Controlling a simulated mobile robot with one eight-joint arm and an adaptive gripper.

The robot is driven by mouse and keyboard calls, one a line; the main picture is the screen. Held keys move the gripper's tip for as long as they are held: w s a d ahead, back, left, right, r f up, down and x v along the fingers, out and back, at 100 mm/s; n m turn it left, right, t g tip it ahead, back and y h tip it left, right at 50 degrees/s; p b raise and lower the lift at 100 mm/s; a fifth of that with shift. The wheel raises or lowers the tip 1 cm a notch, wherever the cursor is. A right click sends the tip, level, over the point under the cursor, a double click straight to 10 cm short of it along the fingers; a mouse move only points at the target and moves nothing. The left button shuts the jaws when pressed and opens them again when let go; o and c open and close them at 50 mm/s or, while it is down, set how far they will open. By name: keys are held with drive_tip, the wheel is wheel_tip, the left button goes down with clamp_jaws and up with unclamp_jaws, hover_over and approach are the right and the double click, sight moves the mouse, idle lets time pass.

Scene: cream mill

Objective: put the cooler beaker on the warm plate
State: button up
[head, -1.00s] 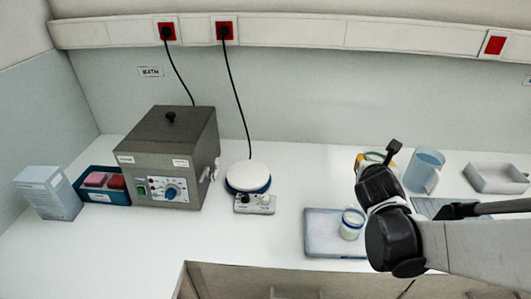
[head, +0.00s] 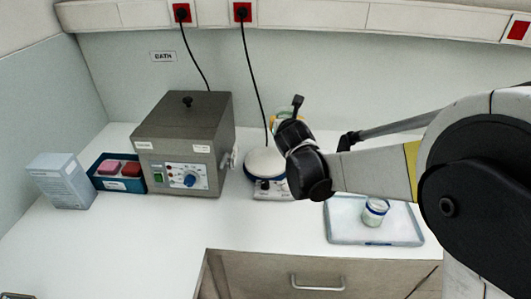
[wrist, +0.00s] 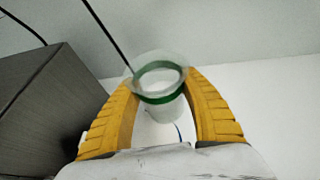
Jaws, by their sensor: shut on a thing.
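My gripper (head: 284,122) has yellow fingers, shut around a clear beaker with a green band (wrist: 160,97). In the head view the black wrist hides most of this beaker. The warm plate (head: 262,163), with a round white top and blue rim, stands right of the grey bath; my wrist covers its right side. The held beaker appears above and behind the plate; the gap cannot be judged. In the wrist view a white surface with a blue edge shows below the beaker. A second beaker, blue-banded (head: 375,212), stands upright on the tray (head: 343,231).
The grey bath box (head: 185,140) is close on the left, and also fills the left of the wrist view (wrist: 45,110). A blue rack with red and pink pieces (head: 118,184) and a pale box (head: 60,181) stand further left. Black cables hang behind. The front counter is clear.

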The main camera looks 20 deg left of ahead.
drive_tip(key=s+a+f+b, duration=0.1)
drive_tip(key=s+a+f, duration=0.1)
drive_tip(key=s+a+f+b, duration=0.1)
drive_tip(key=s+a+f, duration=0.1)
drive_tip(key=a, duration=0.1)
drive_tip(key=shift+f+b, duration=0.95)
drive_tip(key=shift+f, duration=1)
drive_tip(key=shift+f, duration=0.1)
drive_tip(key=shift+f, duration=0.15)
drive_tip(key=o, duration=1.2)
drive_tip(key=shift+o, duration=0.2)
